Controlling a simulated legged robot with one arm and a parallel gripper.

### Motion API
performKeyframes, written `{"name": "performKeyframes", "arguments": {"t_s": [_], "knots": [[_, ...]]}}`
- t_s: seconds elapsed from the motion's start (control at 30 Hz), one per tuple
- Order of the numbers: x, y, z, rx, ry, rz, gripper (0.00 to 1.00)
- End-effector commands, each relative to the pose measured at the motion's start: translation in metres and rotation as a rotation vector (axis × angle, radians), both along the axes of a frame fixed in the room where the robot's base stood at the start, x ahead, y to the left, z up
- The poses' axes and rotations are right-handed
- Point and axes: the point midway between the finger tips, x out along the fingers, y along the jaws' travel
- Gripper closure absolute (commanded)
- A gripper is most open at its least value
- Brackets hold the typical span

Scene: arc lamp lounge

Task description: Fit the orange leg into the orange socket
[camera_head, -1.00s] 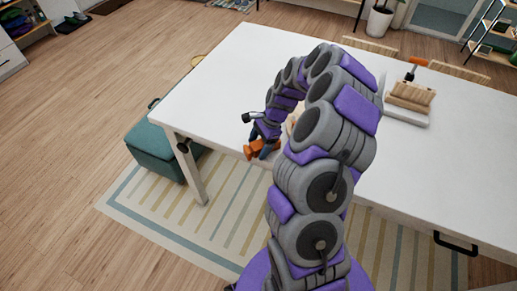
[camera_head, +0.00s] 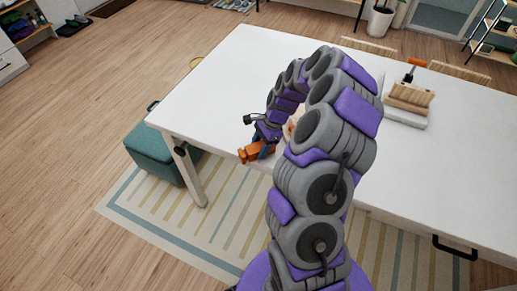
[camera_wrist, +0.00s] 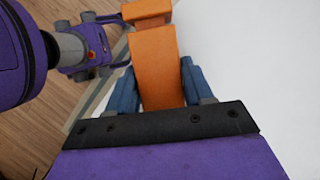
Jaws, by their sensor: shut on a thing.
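My gripper (camera_head: 264,143) is shut on the orange leg (camera_head: 255,152) at the table's near left edge. In the wrist view the orange leg (camera_wrist: 156,60) stands between the two blue fingers of my gripper (camera_wrist: 160,88), with a wider block at its far end. A pale wooden piece with a bit of orange (camera_head: 290,128) shows just right of the gripper, mostly hidden behind my arm. I cannot make out the orange socket there.
The white table (camera_head: 225,85) is mostly bare. At its right, a wooden block (camera_head: 411,96) and an upright orange-topped piece (camera_head: 414,68) stand on a pale board (camera_head: 404,118). A teal ottoman (camera_head: 153,155) stands beside the table's left end.

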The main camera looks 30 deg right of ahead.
Motion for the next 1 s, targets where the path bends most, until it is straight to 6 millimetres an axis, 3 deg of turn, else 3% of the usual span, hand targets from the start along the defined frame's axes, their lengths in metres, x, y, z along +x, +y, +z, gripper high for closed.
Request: {"name": "performKeyframes", "arguments": {"t_s": [0.27,0.53,0.77,1.0], "knots": [[0.000,0.006,0.009,-0.007,-0.001,0.002,0.94],[0.001,0.002,0.039,-0.005,-0.003,0.000,0.94],[-0.027,0.008,0.040,0.000,0.000,0.001,0.94],[-0.072,0.023,0.045,-0.002,0.003,0.001,0.94]]}}
